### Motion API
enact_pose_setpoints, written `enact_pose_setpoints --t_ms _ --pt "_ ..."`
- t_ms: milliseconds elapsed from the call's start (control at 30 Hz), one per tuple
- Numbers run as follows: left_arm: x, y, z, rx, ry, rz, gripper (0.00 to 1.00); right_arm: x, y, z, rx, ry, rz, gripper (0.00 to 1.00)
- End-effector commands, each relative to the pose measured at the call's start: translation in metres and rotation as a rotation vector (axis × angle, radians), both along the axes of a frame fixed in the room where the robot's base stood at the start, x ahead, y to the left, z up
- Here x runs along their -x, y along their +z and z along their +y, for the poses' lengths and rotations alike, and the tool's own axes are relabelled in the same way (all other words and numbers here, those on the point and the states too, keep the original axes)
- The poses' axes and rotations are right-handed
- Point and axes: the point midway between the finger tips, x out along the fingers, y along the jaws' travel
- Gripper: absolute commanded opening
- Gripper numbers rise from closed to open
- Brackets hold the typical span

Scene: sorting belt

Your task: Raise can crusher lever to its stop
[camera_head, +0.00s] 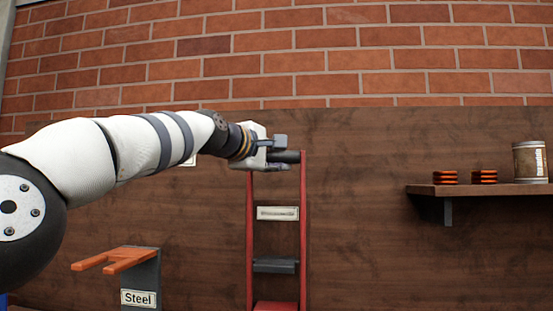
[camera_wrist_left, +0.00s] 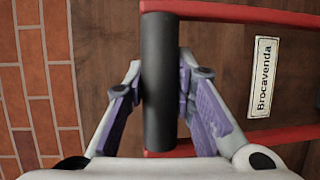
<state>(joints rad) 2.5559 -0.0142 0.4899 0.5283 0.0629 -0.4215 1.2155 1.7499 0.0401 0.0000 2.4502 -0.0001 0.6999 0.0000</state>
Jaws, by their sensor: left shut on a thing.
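The can crusher stands against the brown wooden panel, with two red lever arms (camera_head: 303,215) pointing straight up. A black handle bar (camera_head: 289,156) joins their top ends. My left gripper (camera_head: 280,153) is at this handle bar, at the top of the lever. In the left wrist view the black handle bar (camera_wrist_left: 158,80) lies between the purple finger pads of my left gripper (camera_wrist_left: 158,95), which is shut on it. A dark grey block (camera_head: 274,265) shows lower between the red arms. My right gripper is not in view.
A white label plate (camera_head: 277,213) is on the panel behind the lever; it reads "Brocavenda" in the wrist view. An orange forked holder (camera_head: 115,260) marked "Steel" (camera_head: 138,298) stands lower left. A shelf (camera_head: 480,190) at right holds a can (camera_head: 529,162) and orange-black pieces (camera_head: 445,178).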

Motion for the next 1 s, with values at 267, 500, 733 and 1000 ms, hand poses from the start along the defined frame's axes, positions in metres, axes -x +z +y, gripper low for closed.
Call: enact_pose_setpoints --t_ms 267,500,733,1000 --pt "0.001 0.002 -0.001 0.003 -0.002 -0.001 0.45 0.0 0.0 0.0 0.0 0.0 -0.001 0.0" --pt "0.002 0.001 0.001 0.001 -0.001 0.0 0.45 0.0 0.0 0.0 0.0 0.0 -0.001 0.0" --pt "0.024 0.004 0.011 0.002 -0.002 0.0 0.45 0.0 0.0 0.0 0.0 0.0 -0.001 0.0" --pt "0.062 0.009 0.027 0.004 -0.002 -0.003 0.45 0.0 0.0 0.0 0.0 0.0 -0.001 0.0"
